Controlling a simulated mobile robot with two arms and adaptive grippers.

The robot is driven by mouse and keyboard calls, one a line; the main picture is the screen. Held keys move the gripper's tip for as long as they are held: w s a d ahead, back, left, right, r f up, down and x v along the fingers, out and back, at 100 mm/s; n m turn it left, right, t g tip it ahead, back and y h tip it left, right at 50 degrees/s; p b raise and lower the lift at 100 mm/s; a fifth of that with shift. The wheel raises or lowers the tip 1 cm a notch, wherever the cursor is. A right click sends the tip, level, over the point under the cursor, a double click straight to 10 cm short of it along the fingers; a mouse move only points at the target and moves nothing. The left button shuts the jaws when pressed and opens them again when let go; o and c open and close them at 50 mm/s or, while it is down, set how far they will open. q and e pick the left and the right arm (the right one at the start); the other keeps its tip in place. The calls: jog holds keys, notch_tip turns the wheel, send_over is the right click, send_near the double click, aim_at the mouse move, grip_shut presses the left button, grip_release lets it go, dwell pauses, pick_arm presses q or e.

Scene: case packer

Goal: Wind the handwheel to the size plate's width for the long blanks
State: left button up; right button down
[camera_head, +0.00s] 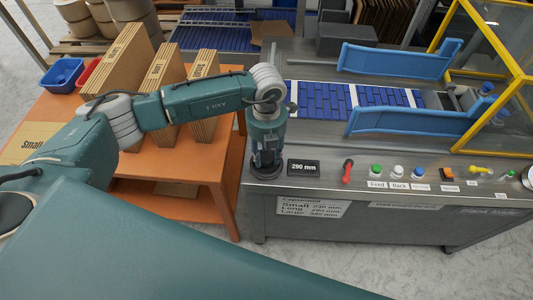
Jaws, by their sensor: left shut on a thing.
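My left gripper (266,165) points straight down at the left front corner of the machine top. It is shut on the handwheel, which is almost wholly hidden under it. Just right of it, a small black display (303,168) reads 290 mm. The size plate (312,207) is a white label on the machine's front face, with lines for Small, Long and Large. Its Long line seems to read 290 mm, though the print is small. My right gripper is not in view.
A red-handled lever (347,171) and several coloured buttons run along the panel. Blue guide rails (400,61) flank the conveyor (325,101), beside a yellow guard frame (497,45). Left, an orange table (222,160) holds upright cardboard blanks (124,62), close to my left arm.

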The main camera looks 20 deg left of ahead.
aim_at(267, 157)
pick_arm(q)
jog(key=o, duration=1.2)
jog(key=shift+c, duration=0.2)
jog(key=shift+r, duration=0.1)
notch_tip(267, 157, up, 12)
jog(key=shift+d, duration=0.1)
